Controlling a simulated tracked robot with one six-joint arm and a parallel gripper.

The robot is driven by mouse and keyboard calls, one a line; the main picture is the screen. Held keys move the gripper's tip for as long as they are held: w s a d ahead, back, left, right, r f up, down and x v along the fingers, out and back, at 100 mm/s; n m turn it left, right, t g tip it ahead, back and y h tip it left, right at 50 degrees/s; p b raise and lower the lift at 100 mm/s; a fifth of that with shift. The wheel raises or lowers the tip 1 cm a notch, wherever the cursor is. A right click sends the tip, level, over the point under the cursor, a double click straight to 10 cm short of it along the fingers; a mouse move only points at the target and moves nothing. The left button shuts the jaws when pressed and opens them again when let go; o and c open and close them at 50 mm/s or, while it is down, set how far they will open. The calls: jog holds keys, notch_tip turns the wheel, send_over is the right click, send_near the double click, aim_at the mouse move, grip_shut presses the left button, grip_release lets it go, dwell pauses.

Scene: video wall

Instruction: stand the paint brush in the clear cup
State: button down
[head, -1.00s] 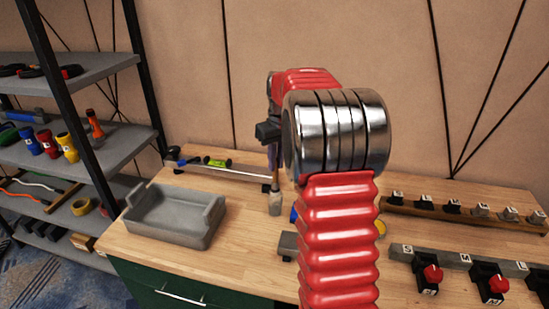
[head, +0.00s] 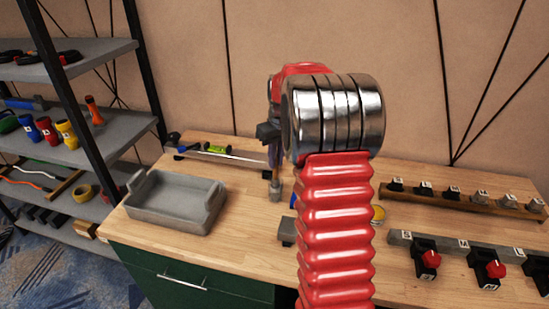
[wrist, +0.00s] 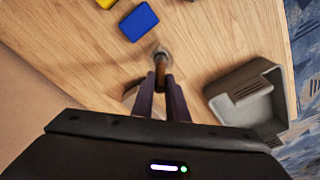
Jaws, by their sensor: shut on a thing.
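My gripper (wrist: 160,86) points down and is shut on the paint brush (wrist: 160,70). The brush has a brown shaft and a wider greyish lower end, and hangs roughly upright between the two dark fingers. In the head view, my gripper (head: 273,160) is partly hidden behind my red arm, with the brush (head: 275,188) below it over the bench. I cannot make out the clear cup for certain. A pale curved edge shows left of the fingers in the wrist view, partly covered by them. I cannot tell whether the brush's lower end touches anything.
A grey tray (head: 172,203) stands left on the wooden bench (head: 235,245). A blue block (wrist: 139,22) lies near the brush. A green level (head: 217,149) lies at the back. Shelves (head: 75,150) rise left.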

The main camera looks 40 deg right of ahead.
jog(key=c, duration=1.7)
grip_release()
jog(key=shift+o, duration=0.2)
notch_tip(320, 180, up, 14)
jog(key=s, duration=0.1)
jog(key=shift+s+f, duration=0.25)
jog(key=shift+s, duration=0.1)
